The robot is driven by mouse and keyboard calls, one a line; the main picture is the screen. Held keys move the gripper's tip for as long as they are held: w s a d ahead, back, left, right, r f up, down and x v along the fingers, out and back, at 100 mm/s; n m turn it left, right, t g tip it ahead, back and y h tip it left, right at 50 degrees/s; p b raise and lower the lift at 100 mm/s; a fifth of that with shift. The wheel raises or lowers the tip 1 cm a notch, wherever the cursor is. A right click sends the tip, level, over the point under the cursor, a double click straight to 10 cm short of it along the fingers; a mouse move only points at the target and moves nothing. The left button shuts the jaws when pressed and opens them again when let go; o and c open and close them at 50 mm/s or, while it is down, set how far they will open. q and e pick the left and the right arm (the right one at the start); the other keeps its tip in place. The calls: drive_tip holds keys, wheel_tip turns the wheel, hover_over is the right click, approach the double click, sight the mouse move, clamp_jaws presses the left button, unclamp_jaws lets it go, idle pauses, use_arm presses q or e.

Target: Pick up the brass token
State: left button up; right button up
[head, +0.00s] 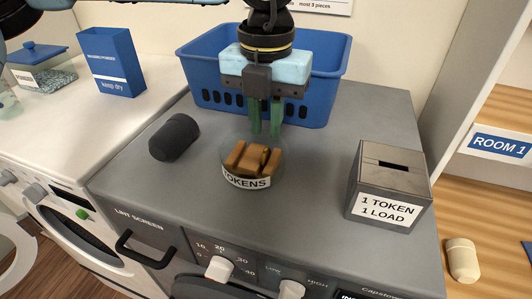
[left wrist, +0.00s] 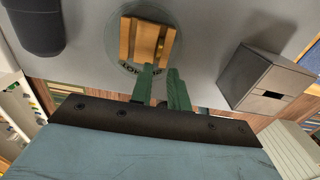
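The brass token (head: 264,157) stands on edge in a wooden holder (head: 236,156) inside a clear round dish labelled "TOKENS" (head: 246,183). In the left wrist view the token (left wrist: 160,50) is a thin golden edge between the wooden blocks, just beyond the fingertips. My left gripper (head: 265,131) points down above and slightly behind the holder, its green fingers apart with nothing seen between them. The fingers also show in the left wrist view (left wrist: 161,78). I cannot tell whether they touch the dish. My right gripper is not in view.
A metal token box (head: 388,175) stands to the right on the grey machine top (head: 320,200). A dark cylinder (head: 174,138) lies left of the dish. A blue basket (head: 325,85) stands behind my gripper. A blue carton (head: 112,62) is on the white machine at left.

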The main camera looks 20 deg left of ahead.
sight(265, 149)
use_arm(q)
drive_tip(key=shift+w+a+f+p, duration=0.1)
drive_tip(key=shift+w+f+p, duration=0.1)
drive_tip(key=shift+f, duration=0.7)
drive_tip(key=shift+w+a+f+p, duration=0.1)
drive_tip(key=shift+f+p, duration=0.05)
drive_tip(key=shift+f, duration=0.8)
drive_tip(key=shift+w+f+p, duration=0.1)
drive_tip(key=shift+f+p, duration=0.1)
drive_tip(key=shift+f, duration=0.7)
drive_tip(key=shift+c, duration=0.3)
clamp_jaws()
